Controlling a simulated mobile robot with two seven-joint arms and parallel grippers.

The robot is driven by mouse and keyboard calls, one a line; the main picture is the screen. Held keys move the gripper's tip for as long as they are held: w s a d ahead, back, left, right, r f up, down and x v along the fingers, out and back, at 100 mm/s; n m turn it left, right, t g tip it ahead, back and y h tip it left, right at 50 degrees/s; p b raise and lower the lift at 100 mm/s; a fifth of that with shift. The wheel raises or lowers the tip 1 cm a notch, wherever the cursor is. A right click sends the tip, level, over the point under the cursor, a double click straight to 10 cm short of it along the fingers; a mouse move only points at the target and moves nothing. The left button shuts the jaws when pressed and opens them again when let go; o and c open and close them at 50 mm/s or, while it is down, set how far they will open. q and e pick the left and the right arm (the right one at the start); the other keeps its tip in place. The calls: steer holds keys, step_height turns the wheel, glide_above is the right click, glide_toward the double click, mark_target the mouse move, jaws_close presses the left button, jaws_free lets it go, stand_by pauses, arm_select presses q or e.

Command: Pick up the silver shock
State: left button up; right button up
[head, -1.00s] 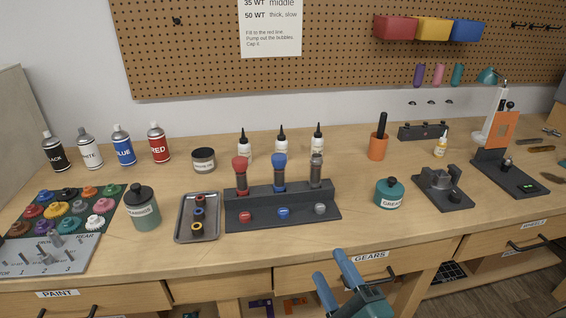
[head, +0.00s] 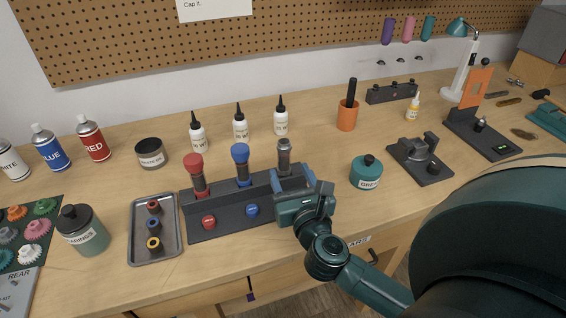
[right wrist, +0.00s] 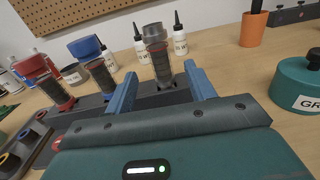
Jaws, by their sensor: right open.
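The silver shock (head: 284,156) stands upright in the right end of the dark shock stand (head: 217,219), beside the blue shock (head: 241,163) and the red shock (head: 196,174). My right gripper (head: 292,178) is open at the stand, just in front of and below the silver shock's top; its body hides the stand's right front. In the right wrist view the silver shock (right wrist: 158,56) rises ahead, between the two blue fingers (right wrist: 160,90). It looks a little beyond the fingertips; I cannot tell if they touch it. My left gripper is out of view.
Several white dropper bottles (head: 240,126) stand behind the stand. A teal grease jar (head: 366,172) and an orange cup (head: 347,115) are to the right. A metal tray (head: 137,240) with small rings lies left. Bare bench top lies in front of the stand.

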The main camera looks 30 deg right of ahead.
mark_target(286, 162)
steer(key=shift+w+d, duration=0.1)
steer(key=shift+w, duration=0.3)
steer(key=p+x, duration=0.1)
steer(key=x, duration=0.4)
steer(key=shift+d+r, duration=0.1)
steer(key=shift+r, duration=0.05)
steer(key=shift+w, duration=0.15)
steer(key=shift+c, duration=0.4)
steer(key=c, duration=1)
steer(key=shift+c, duration=0.5)
